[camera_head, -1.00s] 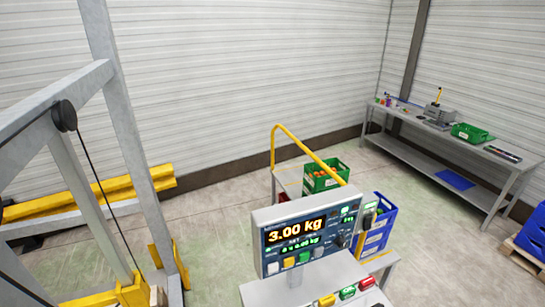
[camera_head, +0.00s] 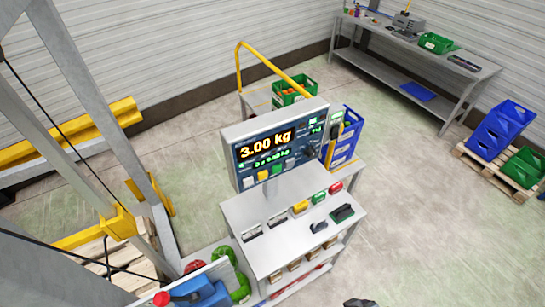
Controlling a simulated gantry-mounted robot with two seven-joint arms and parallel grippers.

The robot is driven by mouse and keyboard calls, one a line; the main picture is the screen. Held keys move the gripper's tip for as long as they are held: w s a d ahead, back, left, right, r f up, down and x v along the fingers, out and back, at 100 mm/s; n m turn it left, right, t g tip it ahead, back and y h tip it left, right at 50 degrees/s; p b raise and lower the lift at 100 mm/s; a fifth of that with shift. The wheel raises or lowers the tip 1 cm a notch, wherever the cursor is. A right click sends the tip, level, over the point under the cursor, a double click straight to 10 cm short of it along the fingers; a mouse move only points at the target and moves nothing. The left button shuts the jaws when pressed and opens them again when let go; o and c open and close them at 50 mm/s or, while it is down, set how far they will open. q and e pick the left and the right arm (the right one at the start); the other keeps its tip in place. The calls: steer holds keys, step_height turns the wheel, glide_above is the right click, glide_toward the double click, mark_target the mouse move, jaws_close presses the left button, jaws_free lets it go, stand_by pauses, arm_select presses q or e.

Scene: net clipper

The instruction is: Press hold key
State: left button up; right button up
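The scale indicator (camera_head: 275,142) stands on a post above a grey bench and faces me. Its lit display (camera_head: 266,145) reads 3.00 kg, with smaller green digits below. My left gripper is not visible.
The grey bench top (camera_head: 262,215) carries yellow, green and red buttons and small dark items. A blue machine part (camera_head: 203,293) with a red knob is at lower left, near a steel frame (camera_head: 75,90). Blue crates (camera_head: 345,140) stand behind.

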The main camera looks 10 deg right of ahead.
jaws_close()
stand_by(0.6)
stand_by(1.1)
